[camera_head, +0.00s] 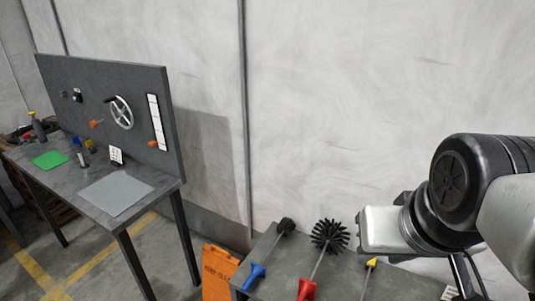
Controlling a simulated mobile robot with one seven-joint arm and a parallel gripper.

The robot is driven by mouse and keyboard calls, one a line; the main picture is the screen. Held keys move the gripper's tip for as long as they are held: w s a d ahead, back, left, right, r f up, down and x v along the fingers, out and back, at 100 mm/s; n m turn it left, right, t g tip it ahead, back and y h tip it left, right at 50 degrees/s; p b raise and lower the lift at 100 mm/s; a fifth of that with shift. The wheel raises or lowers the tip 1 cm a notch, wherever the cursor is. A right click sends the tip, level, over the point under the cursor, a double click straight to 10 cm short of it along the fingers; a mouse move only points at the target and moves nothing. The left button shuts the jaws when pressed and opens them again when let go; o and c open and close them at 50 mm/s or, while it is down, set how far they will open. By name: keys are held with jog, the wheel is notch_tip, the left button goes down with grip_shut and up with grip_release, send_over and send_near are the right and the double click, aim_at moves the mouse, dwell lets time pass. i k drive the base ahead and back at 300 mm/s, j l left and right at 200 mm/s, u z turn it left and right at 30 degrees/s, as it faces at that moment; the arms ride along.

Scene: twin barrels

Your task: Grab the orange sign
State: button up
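The orange sign (218,272) stands low in the view, between the workbench on the left and the grey table at the bottom. It has dark lettering on its face. Its lower part is cut off by the picture edge and its right side meets the table's edge in view. My arm enters from the right. My gripper (378,230), a pale block at the arm's end, is above the grey table, well to the right of the sign and apart from it. Its fingers cannot be made out, so I cannot tell whether it is open.
The grey table (262,246) holds a dark round brush (329,236), a smaller brush (286,226) and blue, red and yellow handled tools. A workbench (70,189) with an upright panel (90,90) stands at left. A concrete wall (330,100) is behind. Open floor lies between bench and sign.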

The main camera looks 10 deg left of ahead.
aim_at(218, 266)
jog(key=i+j, duration=0.15)
jog(key=j, duration=0.25)
jog(key=i+j, duration=0.1)
jog(key=j, duration=0.25)
jog(key=i+j, duration=0.15)
jog(key=j, duration=0.25)
jog(key=i+j+z, duration=0.1)
jog(key=j, duration=0.3)
jog(key=i+j, duration=0.1)
jog(key=j, duration=0.3)
jog(key=i+j, duration=0.15)
jog(key=j, duration=0.25)
jog(key=i+j, duration=0.1)
jog(key=j, duration=0.3)
jog(key=z, duration=0.05)
